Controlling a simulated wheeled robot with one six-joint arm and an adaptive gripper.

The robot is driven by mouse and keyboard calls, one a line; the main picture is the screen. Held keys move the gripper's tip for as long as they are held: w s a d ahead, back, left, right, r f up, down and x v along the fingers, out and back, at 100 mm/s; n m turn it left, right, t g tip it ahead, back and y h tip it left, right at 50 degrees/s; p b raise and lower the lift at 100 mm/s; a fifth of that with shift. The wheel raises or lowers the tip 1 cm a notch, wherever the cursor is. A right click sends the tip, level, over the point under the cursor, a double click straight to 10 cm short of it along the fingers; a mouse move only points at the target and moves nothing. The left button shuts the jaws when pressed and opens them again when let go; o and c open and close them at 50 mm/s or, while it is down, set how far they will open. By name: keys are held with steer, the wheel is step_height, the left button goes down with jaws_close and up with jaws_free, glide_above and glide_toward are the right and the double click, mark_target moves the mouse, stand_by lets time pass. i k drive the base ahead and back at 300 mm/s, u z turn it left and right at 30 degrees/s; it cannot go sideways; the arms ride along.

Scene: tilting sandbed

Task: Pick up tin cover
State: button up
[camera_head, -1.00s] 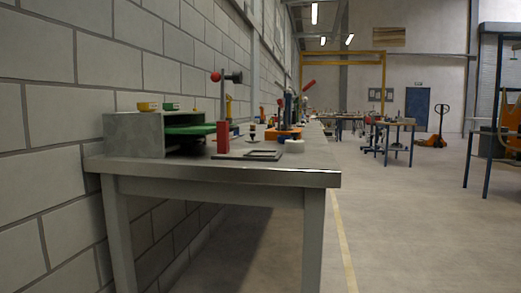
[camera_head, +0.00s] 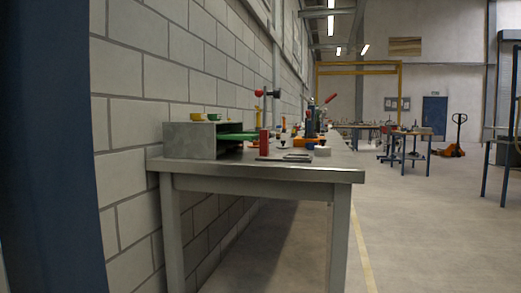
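I cannot pick out a tin cover for certain in this view. A long grey workbench (camera_head: 262,171) stands against the block wall, with many small items on it. A red block (camera_head: 264,142) and a flat dark plate (camera_head: 287,157) lie to the right. My gripper is not in view.
A dark blue upright (camera_head: 55,150) fills the left edge close by. Open concrete floor (camera_head: 430,220) lies to the right of the bench. Farther back are blue-legged tables (camera_head: 408,134) and an orange pallet truck (camera_head: 452,150).

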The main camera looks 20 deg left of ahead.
mark_target(322, 151)
steer(key=u, duration=0.45)
steer(key=i, duration=1)
